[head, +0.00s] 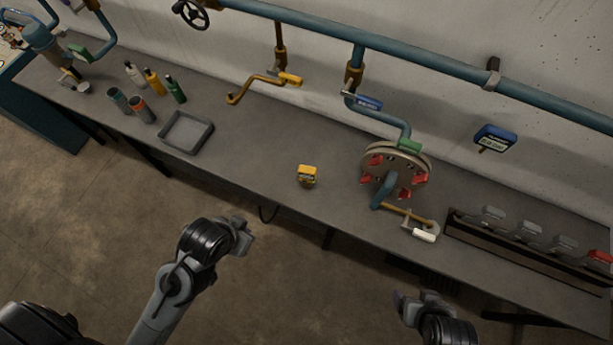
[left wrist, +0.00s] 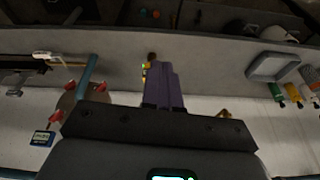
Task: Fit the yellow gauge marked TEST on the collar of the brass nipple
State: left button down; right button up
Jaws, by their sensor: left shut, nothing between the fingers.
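A small yellow gauge (head: 307,171) stands near the front edge of the bench, on a small brownish base; its lettering is too small to read. It also shows in the left wrist view (left wrist: 145,68), partly hidden beside the fingers. My left gripper (head: 246,236) is shut and empty, in front of the bench and to the left of the gauge. Its closed fingers show in the left wrist view (left wrist: 161,68). My right gripper (head: 414,297) is in front of the bench at lower right; its finger gap is unclear. A brass pipe (head: 255,80) hangs at the wall; I cannot tell which fitting is the nipple.
A round wheel stand with red tags (head: 397,160) and a brass-coloured clamp (head: 405,215) are right of the gauge. A grey tray (head: 187,133) and several bottles (head: 153,82) stand left. A dark rack (head: 530,250) is at far right. The bench between tray and gauge is clear.

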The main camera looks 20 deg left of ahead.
pick_arm(q)
jog(key=c, duration=1.8)
grip_release()
jog(key=o, duration=1.8)
jog(key=n+t+y+b, duration=0.3)
jog(key=t+b, duration=0.6)
jog(key=b, duration=1.2)
send_near(306, 177)
notch_tip(306, 177, down, 2)
jog(key=a, duration=0.1)
jog(key=shift+n+t+h, duration=0.3)
jog(key=shift+t, duration=0.1)
jog(key=x, duration=0.2)
jog(key=r+x, duration=0.1)
jog(key=x, duration=0.1)
jog(key=b+x, duration=0.1)
jog(key=x, duration=0.1)
jog(key=shift+w+r, duration=0.1)
jog(key=shift+w, duration=0.5)
jog(key=shift+d+f+b+x, duration=0.15)
jog(key=shift+b+x, duration=0.05)
jog(key=shift+x, duration=1.35)
jog(key=shift+d+f+b+x, duration=0.1)
jog(key=shift+d+b+x, duration=0.1)
jog(key=shift+x, duration=1.35)
